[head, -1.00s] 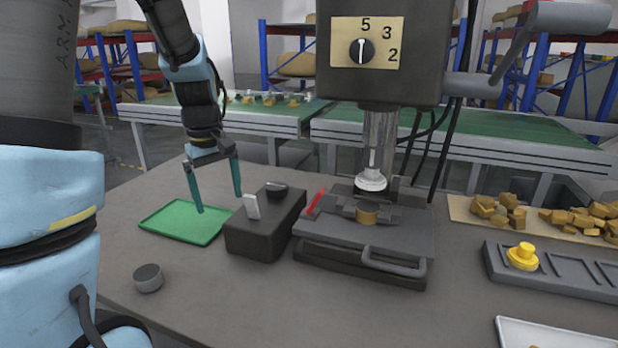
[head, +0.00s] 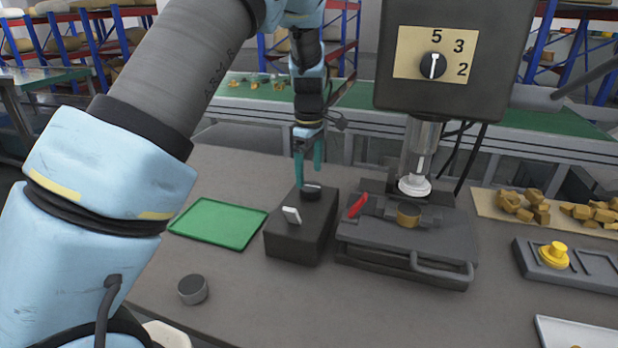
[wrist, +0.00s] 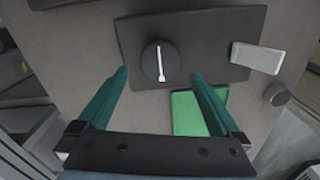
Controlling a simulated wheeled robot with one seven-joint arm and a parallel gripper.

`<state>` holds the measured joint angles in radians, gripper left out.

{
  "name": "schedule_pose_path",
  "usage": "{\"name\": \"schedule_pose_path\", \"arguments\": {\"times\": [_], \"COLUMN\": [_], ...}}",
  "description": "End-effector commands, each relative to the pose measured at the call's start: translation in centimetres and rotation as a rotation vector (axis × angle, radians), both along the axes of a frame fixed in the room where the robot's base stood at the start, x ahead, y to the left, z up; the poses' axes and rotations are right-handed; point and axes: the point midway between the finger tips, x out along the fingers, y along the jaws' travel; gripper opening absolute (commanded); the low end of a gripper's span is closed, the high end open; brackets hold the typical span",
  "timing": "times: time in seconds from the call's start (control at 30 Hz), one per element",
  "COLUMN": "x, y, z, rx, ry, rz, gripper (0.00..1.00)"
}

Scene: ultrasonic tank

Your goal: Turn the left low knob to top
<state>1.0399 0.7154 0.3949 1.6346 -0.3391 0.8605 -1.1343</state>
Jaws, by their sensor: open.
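A low dark box (head: 300,230) stands on the table, left of the press. On its far part sits a round black knob (head: 311,194) with a white pointer line; the knob also shows in the wrist view (wrist: 152,63), its line running from near the middle towards the edge on my gripper's side. My gripper (head: 309,180) is open, pointing down at the knob in the head view. In the wrist view its fingertips (wrist: 160,76) are on either side of the knob with gaps; I cannot tell their exact height against it.
A white lever (head: 291,215) stands on the box's near part. A green tray (head: 220,223) lies left. The press (head: 405,240) with a red lever (head: 358,206) is close on the right. Above it hangs a panel knob (head: 433,65) marked 5, 3, 2. A grey cylinder (head: 193,289) stands in front.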

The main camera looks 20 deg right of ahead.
Motion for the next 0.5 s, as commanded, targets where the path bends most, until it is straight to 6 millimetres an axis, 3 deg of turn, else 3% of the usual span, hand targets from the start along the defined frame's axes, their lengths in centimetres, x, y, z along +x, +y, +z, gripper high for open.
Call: {"name": "schedule_pose_path", "arguments": {"times": [0.2, 0.5], "x": [0.0, 0.0], "y": [0.1, 0.1], "z": [-2.8, -3.8], "rx": [0.002, 0.000], "ry": [0.001, 0.000], "rz": [0.001, 0.000], "gripper": [1.00, 1.00]}}
